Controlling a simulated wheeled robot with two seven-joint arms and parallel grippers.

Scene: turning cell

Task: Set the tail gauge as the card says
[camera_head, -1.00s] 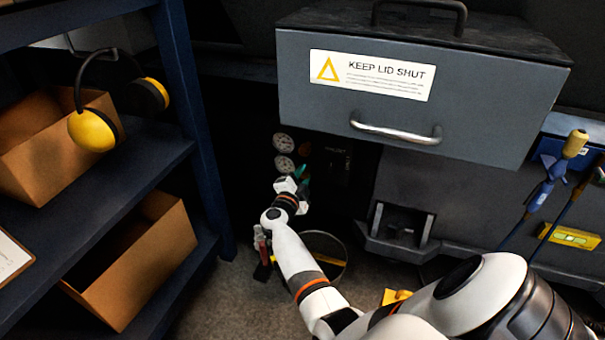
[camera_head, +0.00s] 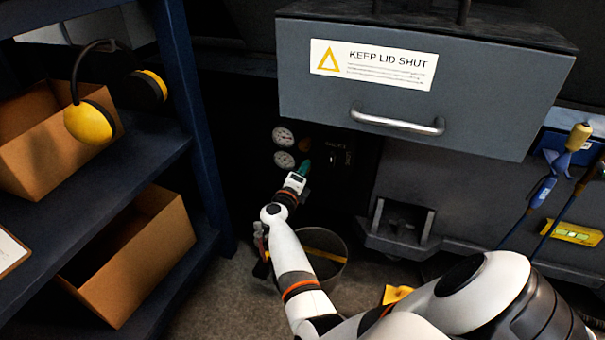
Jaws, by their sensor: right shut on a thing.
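Two round white dial gauges, an upper one (camera_head: 283,136) and a lower one (camera_head: 284,160), sit one above the other on a dark panel below the grey lidded box. My right gripper (camera_head: 302,171) is beside the lower gauge, just to its right, shut on a small green thing (camera_head: 305,167) at the panel. The fingers and most of the held thing are too small to make out. The dial readings cannot be read. A white card on a clipboard (camera_head: 8,252) is at the left edge, mostly cut off. My left gripper is not in view.
The grey box (camera_head: 420,90) with a "KEEP LID SHUT" label overhangs the panel. A blue shelf (camera_head: 190,110) with cardboard boxes (camera_head: 135,255) and yellow ear defenders (camera_head: 90,122) stands left. A bin (camera_head: 335,275) is on the floor beneath my arm.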

